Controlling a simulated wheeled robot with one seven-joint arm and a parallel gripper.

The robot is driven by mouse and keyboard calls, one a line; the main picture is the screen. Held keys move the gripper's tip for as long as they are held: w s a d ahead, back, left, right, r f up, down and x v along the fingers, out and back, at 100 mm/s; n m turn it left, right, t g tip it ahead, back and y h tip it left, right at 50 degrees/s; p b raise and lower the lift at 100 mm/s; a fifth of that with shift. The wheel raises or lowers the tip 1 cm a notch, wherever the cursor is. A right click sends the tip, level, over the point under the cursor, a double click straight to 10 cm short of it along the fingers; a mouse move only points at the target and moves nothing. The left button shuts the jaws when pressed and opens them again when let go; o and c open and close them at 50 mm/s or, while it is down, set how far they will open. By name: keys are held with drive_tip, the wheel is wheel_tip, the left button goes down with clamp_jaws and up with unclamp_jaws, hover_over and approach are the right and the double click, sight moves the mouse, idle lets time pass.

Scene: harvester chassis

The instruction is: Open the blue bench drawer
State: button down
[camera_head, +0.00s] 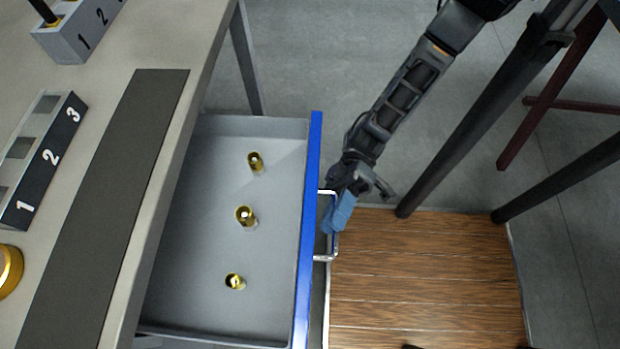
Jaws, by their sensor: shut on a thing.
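The blue bench drawer (309,225) is pulled well out from under the bench top, and its grey inside shows. Several brass cylindrical pieces stand in it, one of them near the middle (246,216). A silver bar handle (325,257) is on the outer face of the blue front. My gripper (338,215), with light blue fingertips, comes from the upper right and is shut on the handle. The fingertips partly hide the handle's middle.
The bench top (105,120) carries a dark strip (110,200), numbered blocks (45,160) and a brass knob (9,270). A wooden platform (430,275) lies right of the drawer. Dark posts (480,115) and a dark red frame (550,90) stand at the upper right.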

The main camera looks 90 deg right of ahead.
drive_tip(key=shift+s+f, duration=0.1)
drive_tip(key=shift+s, duration=0.5)
drive_tip(key=c, duration=1.4)
unclamp_jaws()
drive_tip(key=shift+c, duration=0.2)
drive_tip(key=shift+d, duration=0.1)
drive_tip(key=b+v, duration=0.1)
drive_tip(key=v, duration=0.6)
drive_tip(key=shift+d+b, duration=0.35)
drive_tip(key=shift+b, duration=0.05)
drive_tip(key=shift+s+f, duration=0.1)
